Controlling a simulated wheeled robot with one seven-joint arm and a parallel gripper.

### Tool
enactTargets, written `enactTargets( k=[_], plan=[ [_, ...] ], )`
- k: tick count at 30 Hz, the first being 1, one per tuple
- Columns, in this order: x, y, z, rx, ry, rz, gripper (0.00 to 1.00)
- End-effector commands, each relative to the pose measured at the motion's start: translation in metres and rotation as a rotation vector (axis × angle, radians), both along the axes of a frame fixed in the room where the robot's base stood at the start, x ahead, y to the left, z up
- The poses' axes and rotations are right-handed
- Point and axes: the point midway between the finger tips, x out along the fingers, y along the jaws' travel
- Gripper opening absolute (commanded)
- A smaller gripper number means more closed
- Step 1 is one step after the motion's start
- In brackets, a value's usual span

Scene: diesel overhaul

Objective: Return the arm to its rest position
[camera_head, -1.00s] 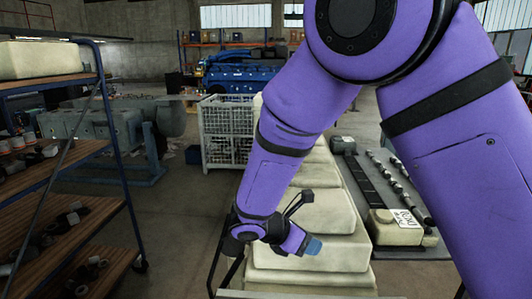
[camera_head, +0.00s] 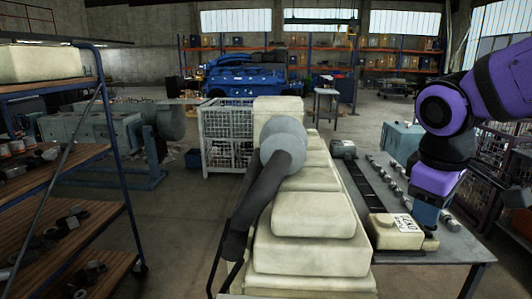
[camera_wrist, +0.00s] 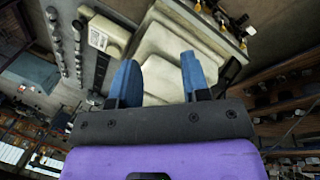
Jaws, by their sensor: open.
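My purple arm comes in from the right edge in the head view and bends down over the grey table (camera_head: 455,248). My gripper (camera_head: 428,213) hangs with its blue fingers low over the table's right part, near the cream box with a white label (camera_head: 395,232). The fingertips are small and partly hidden there; I cannot tell their exact height. In the wrist view my gripper (camera_wrist: 159,60) shows two blue fingers spread apart, with nothing held between them. The stepped cream blocks (camera_wrist: 175,55) appear beyond the fingers.
The stepped cream blocks (camera_head: 310,245) stand in the middle. Long shafts (camera_head: 385,175) lie on the table. A shelf rack (camera_head: 75,155) with dark parts stands left. A white mesh crate (camera_head: 228,135) and a blue engine (camera_head: 245,75) are behind. Floor between rack and blocks is clear.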

Motion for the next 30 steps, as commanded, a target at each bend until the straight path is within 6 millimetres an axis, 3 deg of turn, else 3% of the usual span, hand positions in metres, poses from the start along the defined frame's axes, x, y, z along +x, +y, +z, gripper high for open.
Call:
enactTargets(
  k=[6, 13, 19, 30],
  plan=[
    [-0.045, -0.018, 0.025, 0.171, -0.155, -0.262, 0.43],
    [-0.081, -0.025, 0.038, 0.315, -0.286, -0.476, 0.43],
    [-0.093, -0.025, 0.042, 0.369, -0.335, -0.553, 0.43],
    [-0.094, -0.025, 0.042, 0.374, -0.338, -0.559, 0.43]
  ],
)
